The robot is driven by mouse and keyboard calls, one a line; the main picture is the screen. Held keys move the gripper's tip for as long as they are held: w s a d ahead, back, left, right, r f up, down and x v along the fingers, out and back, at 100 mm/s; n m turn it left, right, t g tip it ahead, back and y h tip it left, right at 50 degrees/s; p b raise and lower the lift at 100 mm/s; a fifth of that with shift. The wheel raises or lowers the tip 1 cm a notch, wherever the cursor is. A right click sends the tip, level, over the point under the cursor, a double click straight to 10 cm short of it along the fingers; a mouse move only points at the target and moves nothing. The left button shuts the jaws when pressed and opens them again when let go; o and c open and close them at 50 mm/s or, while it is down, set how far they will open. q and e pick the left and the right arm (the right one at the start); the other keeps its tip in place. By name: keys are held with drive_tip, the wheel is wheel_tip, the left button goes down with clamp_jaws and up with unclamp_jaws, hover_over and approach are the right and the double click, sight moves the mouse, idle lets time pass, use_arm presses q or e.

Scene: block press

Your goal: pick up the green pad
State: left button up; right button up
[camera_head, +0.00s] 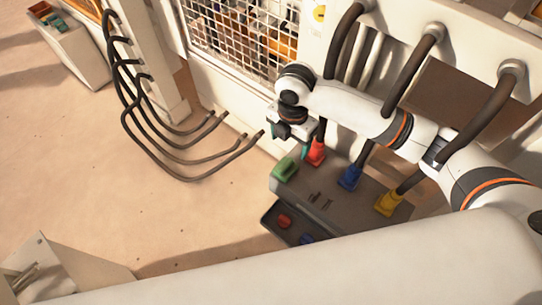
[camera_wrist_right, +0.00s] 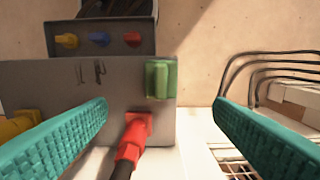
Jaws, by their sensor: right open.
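The green pad (camera_head: 285,169) sits on the left end of the grey box top in the head view. It also shows in the right wrist view (camera_wrist_right: 161,79), upper middle, between and beyond the two teal fingers. My right gripper (camera_head: 300,142) hangs above the back left of the box, close to the red connector; in the right wrist view its fingers (camera_wrist_right: 162,128) are wide apart with nothing held between them. The pad is apart from both fingers. My left gripper is not seen.
Red (camera_head: 316,152), blue (camera_head: 350,177) and yellow (camera_head: 388,203) connectors with thick cables stand on the grey box (camera_head: 330,205). A lower tray (camera_head: 270,222) holds small coloured parts. Black cables (camera_head: 160,150) loop at the left. A meshed machine (camera_head: 235,85) stands behind.

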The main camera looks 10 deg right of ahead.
drive_tip(key=p, duration=0.2)
hover_over(287, 163)
drive_tip(key=f, duration=0.6)
drive_tip(key=shift+s+d, duration=0.2)
drive_tip(key=shift+s, duration=0.05)
drive_tip(key=shift+w+a+f, duration=0.15)
drive_tip(key=shift+f, duration=0.4)
wheel_tip(287, 163, down, 4)
drive_tip(key=shift+w+r+p, duration=0.15)
drive_tip(key=shift+r+p, duration=0.05)
drive_tip(key=shift+p, duration=0.6)
drive_tip(key=shift+f, duration=0.55)
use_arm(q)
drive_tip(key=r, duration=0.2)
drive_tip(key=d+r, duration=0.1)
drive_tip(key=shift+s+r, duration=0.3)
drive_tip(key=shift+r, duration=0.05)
use_arm(e)
drive_tip(key=c, duration=1)
use_arm(q)
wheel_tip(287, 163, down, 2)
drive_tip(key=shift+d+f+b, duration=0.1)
drive_tip(key=shift+b, duration=1)
use_arm(e)
wheel_tip(287, 163, up, 10)
drive_tip(key=shift+r, duration=0.1)
drive_tip(key=shift+c, duration=0.2)
